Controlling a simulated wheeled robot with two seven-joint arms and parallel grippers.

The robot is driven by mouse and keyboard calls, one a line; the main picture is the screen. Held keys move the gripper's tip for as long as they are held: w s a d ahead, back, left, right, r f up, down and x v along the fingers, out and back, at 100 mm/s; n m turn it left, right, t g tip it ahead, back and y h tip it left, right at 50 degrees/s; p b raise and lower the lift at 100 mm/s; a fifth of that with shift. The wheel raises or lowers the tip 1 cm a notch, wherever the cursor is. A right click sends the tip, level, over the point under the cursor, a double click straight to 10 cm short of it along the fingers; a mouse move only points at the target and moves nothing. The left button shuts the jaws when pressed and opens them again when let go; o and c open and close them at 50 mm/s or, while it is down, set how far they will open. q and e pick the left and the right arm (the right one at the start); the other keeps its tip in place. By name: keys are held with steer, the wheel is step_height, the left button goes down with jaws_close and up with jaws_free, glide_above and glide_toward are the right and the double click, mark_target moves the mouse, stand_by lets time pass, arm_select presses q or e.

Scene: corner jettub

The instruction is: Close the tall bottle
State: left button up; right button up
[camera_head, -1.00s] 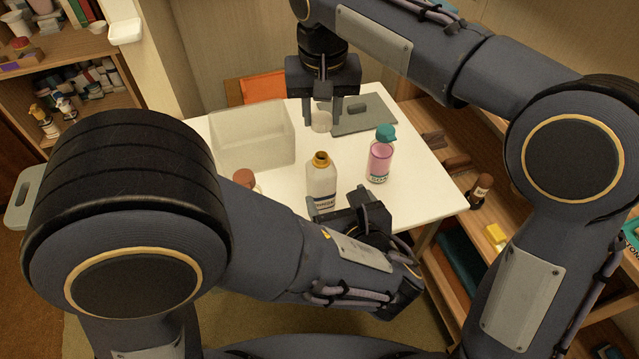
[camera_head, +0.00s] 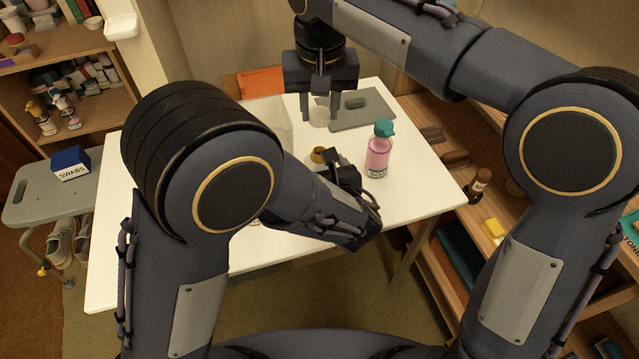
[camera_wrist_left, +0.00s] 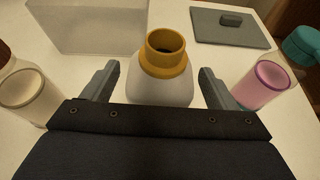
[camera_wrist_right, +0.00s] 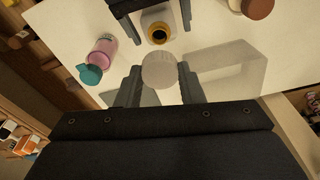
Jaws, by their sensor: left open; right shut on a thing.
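The tall bottle (camera_wrist_left: 160,84) is white with a yellow-brown neck and an open mouth, upright on the white table. In the head view only its neck (camera_head: 320,154) shows clearly; my left arm hides the rest. My left gripper (camera_wrist_left: 158,80) is open, its fingers on either side of the bottle's shoulder with gaps visible. My right gripper (camera_head: 320,110) is shut on a pale round cap (camera_wrist_right: 160,72), held above the table behind the bottle; the cap also shows in the head view (camera_head: 319,117).
A pink bottle with a teal cap (camera_head: 379,152) stands right of the tall bottle. A grey board (camera_head: 365,120) with a small dark block lies behind it. A translucent bin (camera_wrist_left: 90,28) and a brown-capped bottle (camera_wrist_right: 256,8) are also on the table (camera_head: 420,180).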

arm_select(q)
steer(key=shift+w, duration=0.15)
steer(key=c, duration=1.5)
arm_select(e)
glide_above(319, 153)
steer(key=shift+s+f, duration=0.2)
steer(key=shift+f, duration=1.05)
steer(key=shift+s+f, duration=0.15)
steer(key=shift+f, duration=1.1)
steer(key=shift+f, duration=0.1)
steer(key=shift+f, duration=0.8)
steer(key=shift+f, duration=0.55)
